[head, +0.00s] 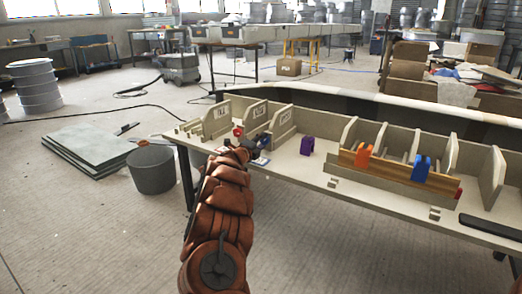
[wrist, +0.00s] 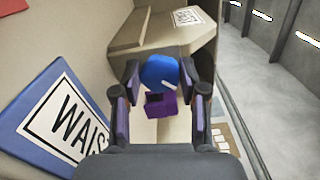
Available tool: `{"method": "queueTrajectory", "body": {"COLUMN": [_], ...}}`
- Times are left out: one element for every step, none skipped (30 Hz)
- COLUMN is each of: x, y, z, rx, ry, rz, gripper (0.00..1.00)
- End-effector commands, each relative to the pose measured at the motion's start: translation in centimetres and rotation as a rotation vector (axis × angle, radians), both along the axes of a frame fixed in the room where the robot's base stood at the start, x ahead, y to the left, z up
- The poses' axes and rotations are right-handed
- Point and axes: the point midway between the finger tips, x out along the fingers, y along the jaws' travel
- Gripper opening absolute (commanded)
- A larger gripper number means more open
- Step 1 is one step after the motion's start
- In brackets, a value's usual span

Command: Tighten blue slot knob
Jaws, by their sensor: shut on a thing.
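The blue slot knob (wrist: 160,72) shows in the wrist view as a round blue face with a short pale slot, tilted. My gripper (wrist: 160,75) has its fingers on both sides of the knob and is shut on it. A purple block (wrist: 161,105) shows just below the knob between the fingers; I cannot tell whether they touch. In the head view my gripper (head: 250,145) is at the left end of the bench, by the beige dividers, and mostly hides the knob there. A red knob (head: 238,131) shows just behind it.
A blue-bordered label (wrist: 60,118) lies close left of the fingers. Beige dividers (head: 256,110) stand behind my gripper. On the bench (head: 330,184), a purple arch piece (head: 306,146), an orange clamp (head: 363,156) and a blue clamp (head: 421,168) stand to the right. A grey bucket (head: 152,168) is on the floor.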

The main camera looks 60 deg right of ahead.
Motion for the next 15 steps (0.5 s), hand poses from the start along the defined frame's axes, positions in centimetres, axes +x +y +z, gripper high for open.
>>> {"method": "queueTrajectory", "body": {"x": [-0.26, -0.26, -0.23, -0.30, -0.31, -0.28, -0.33, -0.35, -0.40, -0.36, -0.28, -0.31, -0.32, -0.32, -0.35], "y": [-0.11, -0.11, -0.08, -0.10, -0.10, -0.08, -0.11, -0.13, -0.16, -0.14, -0.09, -0.10, -0.11, -0.10, -0.13], "z": [-0.47, -0.44, -0.47, -0.49, -0.47, -0.36, -0.29, -0.24, -0.19, -0.16, -0.15, -0.17, -0.18, -0.17, -0.08], "rx": [0.001, 0.001, 0.004, 0.005, 0.006, 0.007, 0.007, 0.009, 0.010, 0.011, 0.014, 0.016, 0.018, 0.019, 0.020], "ry": [-0.049, -0.078, -0.114, -0.142, -0.170, -0.207, -0.236, -0.263, -0.298, -0.325, -0.349, -0.381, -0.405, -0.427, -0.456], "rz": [-0.006, -0.006, -0.006, -0.007, -0.007, -0.007, -0.009, -0.009, -0.010, -0.009, -0.006, -0.006, -0.006, -0.006, -0.007], "gripper": [0.08, 0.08, 0.08, 0.08, 0.08, 0.08, 0.08, 0.08, 0.08, 0.08, 0.08, 0.08, 0.08, 0.08, 0.08]}}
